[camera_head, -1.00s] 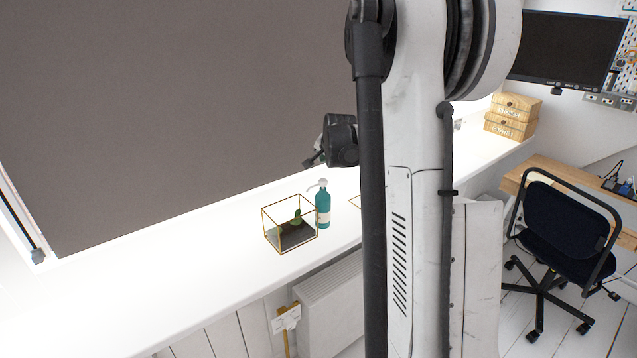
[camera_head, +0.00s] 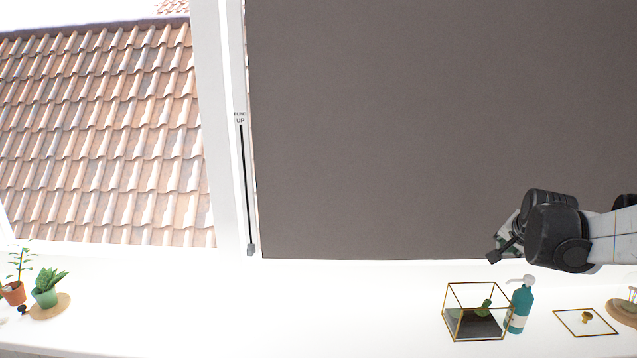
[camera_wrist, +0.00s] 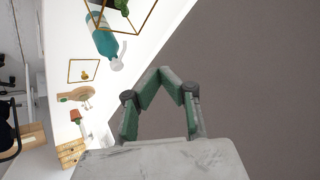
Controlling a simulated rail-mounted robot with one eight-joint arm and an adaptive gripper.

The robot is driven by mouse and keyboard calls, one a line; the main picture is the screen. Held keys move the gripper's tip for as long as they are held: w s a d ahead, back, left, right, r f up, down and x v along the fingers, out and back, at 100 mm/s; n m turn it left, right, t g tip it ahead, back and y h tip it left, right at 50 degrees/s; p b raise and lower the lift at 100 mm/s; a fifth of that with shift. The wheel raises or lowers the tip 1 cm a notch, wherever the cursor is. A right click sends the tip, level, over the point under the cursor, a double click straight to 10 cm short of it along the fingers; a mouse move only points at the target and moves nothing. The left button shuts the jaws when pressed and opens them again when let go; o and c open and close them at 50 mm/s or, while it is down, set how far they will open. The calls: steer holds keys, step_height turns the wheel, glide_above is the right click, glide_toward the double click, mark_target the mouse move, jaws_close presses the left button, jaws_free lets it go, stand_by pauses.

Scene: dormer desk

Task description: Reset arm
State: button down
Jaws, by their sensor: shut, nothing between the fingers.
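My gripper (camera_head: 494,255) is at the right of the head view, in front of the lower part of the dark blind and above the white sill. In the wrist view my gripper (camera_wrist: 164,72) shows its two green-padded fingers brought together at the tips, with nothing between them. It is apart from the teal pump bottle (camera_head: 520,308), which stands on the sill below it. The bottle also shows in the wrist view (camera_wrist: 104,42).
A brass-edged glass box (camera_head: 478,325) with a small plant stands left of the bottle. Its flat glass lid (camera_head: 586,322) lies to the right. Potted plants (camera_head: 45,290) stand at far left. The middle sill is clear.

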steer(key=s+a+r+n+y+b, duration=0.1)
steer(key=s+a+n, duration=0.2)
steer(key=s+a, duration=0.5)
steer(key=s+a+n+y+b, duration=0.1)
steer(key=s+a+n, duration=0.2)
steer(key=s+a, duration=0.55)
steer(key=s+a+f+n+g+y+b, duration=0.1)
steer(key=s+a+f+n, duration=0.4)
steer(key=s+a, duration=0.7)
steer(key=shift+f+b, duration=0.5)
steer(key=shift+f, duration=0.3)
